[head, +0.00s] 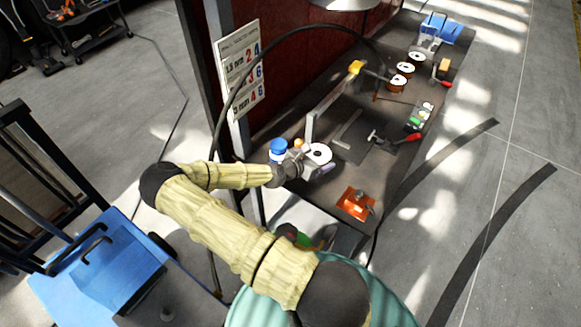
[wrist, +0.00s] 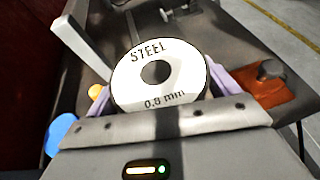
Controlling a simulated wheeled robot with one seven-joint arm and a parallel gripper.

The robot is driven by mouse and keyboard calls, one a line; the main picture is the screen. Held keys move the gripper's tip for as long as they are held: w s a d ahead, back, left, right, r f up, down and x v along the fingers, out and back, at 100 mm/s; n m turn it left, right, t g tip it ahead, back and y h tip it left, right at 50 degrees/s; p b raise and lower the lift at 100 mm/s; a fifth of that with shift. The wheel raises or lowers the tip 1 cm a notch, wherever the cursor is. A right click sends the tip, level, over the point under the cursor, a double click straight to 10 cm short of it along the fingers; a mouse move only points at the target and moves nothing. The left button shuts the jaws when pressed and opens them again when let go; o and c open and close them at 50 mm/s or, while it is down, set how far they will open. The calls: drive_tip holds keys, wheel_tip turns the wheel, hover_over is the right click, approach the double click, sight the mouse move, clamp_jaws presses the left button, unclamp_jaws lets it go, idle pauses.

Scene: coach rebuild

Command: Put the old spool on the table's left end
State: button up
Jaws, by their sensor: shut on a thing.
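A round spool (head: 319,153) with a white face sits between the fingers of my gripper (head: 312,163). In the wrist view the spool (wrist: 130,73) reads "STEEL" and "0.8 mm", with a dark centre hole. The pale purple fingers are on either side of it, so my gripper is shut on it. The dark table (head: 325,195) runs from the near end, where my gripper is, to the far upper right. The spool shows over this near end; whether it touches the top I cannot tell.
A blue-capped item (head: 278,147) is left of my gripper. A red-handled clamp (head: 405,138) lies mid-table. Several other spools (head: 405,67) and a blue bin (head: 447,28) are farther along.

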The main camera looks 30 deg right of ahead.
drive_tip(key=shift+s+r, duration=0.1)
drive_tip(key=shift+r, duration=0.05)
drive_tip(key=shift+f+b, duration=1.6)
drive_tip(key=shift+f, duration=0.95)
drive_tip(key=shift+f+b, duration=1.4)
drive_tip(key=shift+f, duration=1.1)
drive_tip(key=shift+f, duration=0.15)
drive_tip(key=o, duration=1.2)
drive_tip(key=shift+c, duration=0.2)
